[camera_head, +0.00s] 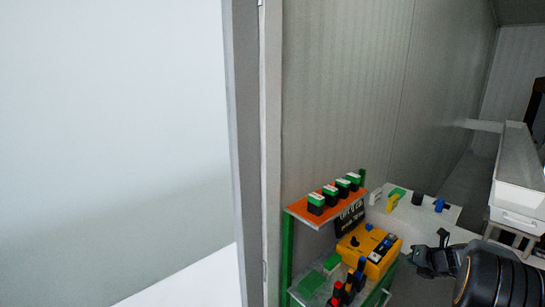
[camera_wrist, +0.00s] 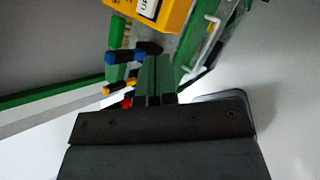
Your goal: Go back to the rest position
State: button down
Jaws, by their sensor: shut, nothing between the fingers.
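My gripper (camera_head: 432,258) is at the lower right of the head view, at the end of my dark arm, just right of a small green-framed shelf rack. In the wrist view my gripper's fingers (camera_wrist: 157,70) are together, with nothing between them. Beyond them the wrist view shows the lower edge of a yellow box (camera_wrist: 168,14) and blue- and orange-tipped black items (camera_wrist: 125,54). I cannot tell whether the fingers touch anything. No marked rest place shows in either view.
The rack has an orange upper shelf (camera_head: 298,210) with several green-and-black blocks. Below sits the yellow box (camera_head: 368,250). A light panel with small coloured parts (camera_head: 425,210) is behind. A white trough (camera_head: 518,195) stands at right. A grey post (camera_head: 246,150) rises left of the rack.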

jog(key=s+a+f+n+g, duration=0.2)
jog(key=s+a+f+n, duration=0.15)
jog(key=n, duration=0.65)
jog(key=s+a+r+n+g+h, duration=0.1)
jog(key=s+a+r+n, duration=0.5)
jog(key=s+a+n, duration=0.4)
jog(key=s+a+r+n+g+h, duration=0.1)
jog(key=s+a+r+n, duration=0.6)
jog(key=n, duration=1.4)
jog(key=s+a, duration=0.3)
jog(key=a, duration=0.4)
jog(key=shift+h, duration=0.3)
